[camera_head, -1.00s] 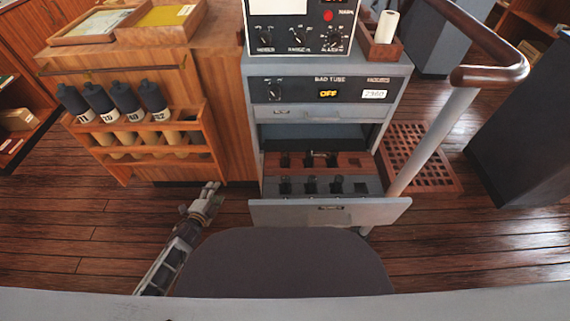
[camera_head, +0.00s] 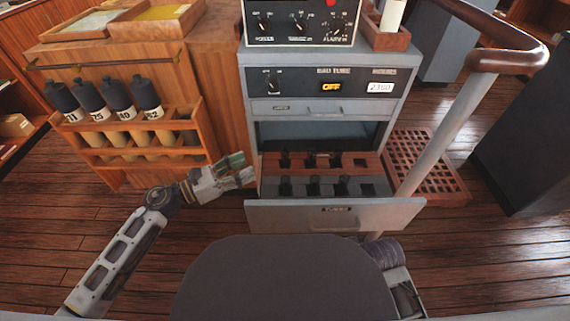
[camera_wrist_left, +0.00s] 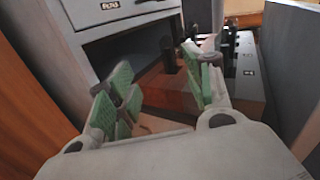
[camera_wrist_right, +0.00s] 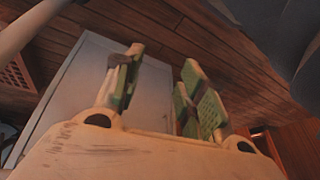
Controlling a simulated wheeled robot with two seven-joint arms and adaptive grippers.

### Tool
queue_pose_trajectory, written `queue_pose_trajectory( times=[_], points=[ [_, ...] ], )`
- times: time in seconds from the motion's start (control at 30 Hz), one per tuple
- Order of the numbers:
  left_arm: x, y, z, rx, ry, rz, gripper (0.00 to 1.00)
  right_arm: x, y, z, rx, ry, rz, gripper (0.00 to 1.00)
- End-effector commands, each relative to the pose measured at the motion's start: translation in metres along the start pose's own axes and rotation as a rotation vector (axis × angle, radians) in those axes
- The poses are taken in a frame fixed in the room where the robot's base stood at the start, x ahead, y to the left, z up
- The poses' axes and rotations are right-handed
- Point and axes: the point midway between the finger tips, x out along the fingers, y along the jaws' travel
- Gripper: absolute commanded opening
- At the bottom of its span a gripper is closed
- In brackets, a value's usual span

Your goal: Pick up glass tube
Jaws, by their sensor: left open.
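In the head view an open drawer (camera_head: 330,212) of the grey cabinet holds several small upright dark pieces (camera_head: 313,187) in a red-brown and a grey strip. I cannot tell which of them, if any, is a glass tube. In the left wrist view, a dark upright piece (camera_wrist_left: 167,55) stands in a red-brown block (camera_wrist_left: 165,90) beyond the fingers. My left gripper (camera_head: 243,167) is open and empty at the drawer's left side; its green-padded fingers (camera_wrist_left: 157,75) are wide apart. My right gripper (camera_wrist_right: 162,72) is open and empty in the right wrist view.
A wooden rack (camera_head: 140,152) with several dark-capped numbered bottles (camera_head: 117,93) stands left. A metal post with wooden rail (camera_head: 495,58) stands right. A white roll (camera_head: 393,14) stands in a wooden tray.

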Motion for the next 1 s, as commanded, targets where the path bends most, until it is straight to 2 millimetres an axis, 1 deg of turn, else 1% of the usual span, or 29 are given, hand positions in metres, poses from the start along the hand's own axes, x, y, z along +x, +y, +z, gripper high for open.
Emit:
queue_pose_trajectory(
  times=[0.03,0.17,0.57,0.77,1.0],
  points=[
    [0.001,-0.005,0.000,0.036,0.008,-0.020,0.51,-0.003,-0.001,0.000,-0.001,0.003,-0.002,0.40],
    [0.001,-0.011,0.001,0.085,0.019,-0.045,0.51,-0.008,-0.002,0.000,-0.002,0.003,-0.005,0.40],
    [0.003,-0.011,0.002,0.085,0.019,-0.045,0.51,-0.008,-0.002,-0.001,-0.002,0.004,-0.005,0.40],
    [0.013,-0.011,0.002,0.086,0.018,-0.044,0.51,-0.007,-0.002,-0.001,-0.001,0.006,-0.005,0.40],
    [0.034,-0.012,0.002,0.084,0.017,-0.044,0.51,-0.005,-0.002,-0.001,0.000,0.009,-0.007,0.40]
  ],
)
